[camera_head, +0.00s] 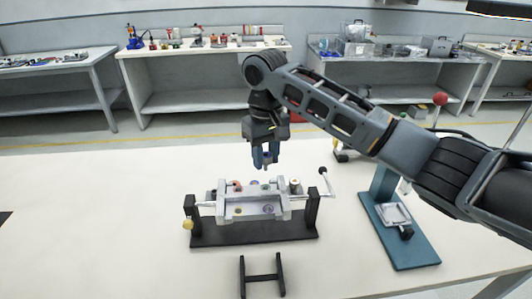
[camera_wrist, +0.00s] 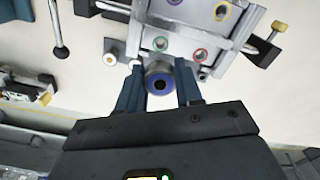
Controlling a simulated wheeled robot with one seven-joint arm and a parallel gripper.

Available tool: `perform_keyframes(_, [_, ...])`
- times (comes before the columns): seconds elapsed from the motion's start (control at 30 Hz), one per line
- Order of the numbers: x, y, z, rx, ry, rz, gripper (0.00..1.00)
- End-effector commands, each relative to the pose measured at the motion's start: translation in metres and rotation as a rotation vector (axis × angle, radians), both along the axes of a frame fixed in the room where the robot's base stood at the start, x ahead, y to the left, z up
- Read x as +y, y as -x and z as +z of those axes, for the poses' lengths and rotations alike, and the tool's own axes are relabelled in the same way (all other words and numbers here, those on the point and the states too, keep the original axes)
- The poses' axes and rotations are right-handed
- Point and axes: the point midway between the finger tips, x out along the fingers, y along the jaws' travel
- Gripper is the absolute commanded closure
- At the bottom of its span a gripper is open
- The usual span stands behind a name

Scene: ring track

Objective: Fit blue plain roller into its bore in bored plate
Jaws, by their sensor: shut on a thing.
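The blue plain roller (camera_wrist: 159,84) is between the fingers of my gripper (camera_wrist: 158,76) in the wrist view, its blue-ringed end with a dark centre facing the camera. In the head view my gripper (camera_head: 265,162) points down, shut on the roller and just above the back of the bored plate. The grey bored plate (camera_wrist: 184,44) has bores ringed in green, red, yellow and purple in the wrist view. In the head view the bored plate (camera_head: 250,208) sits in a frame between two dark posts. I cannot make out a blue-ringed bore.
The frame stands on a black base (camera_head: 255,234) on the white table (camera_head: 110,215). A crank handle (camera_head: 323,172) sticks up at its right. A small black stand (camera_head: 262,278) lies in front. A blue fixture (camera_head: 410,238) stands at the right. The table's left side is mostly clear.

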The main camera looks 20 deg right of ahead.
Motion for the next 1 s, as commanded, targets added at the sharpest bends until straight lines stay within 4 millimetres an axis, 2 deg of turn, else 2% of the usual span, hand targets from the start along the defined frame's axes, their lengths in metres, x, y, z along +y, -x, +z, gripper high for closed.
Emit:
perform_keyframes(0.3, [0.000,0.000,-0.031,0.000,-0.001,-0.001,0.98])
perform_keyframes(0.5, [0.000,0.000,-0.043,0.000,-0.001,-0.001,0.98])
perform_keyframes(1.0, [0.000,0.000,-0.049,-0.001,0.000,-0.001,0.98])
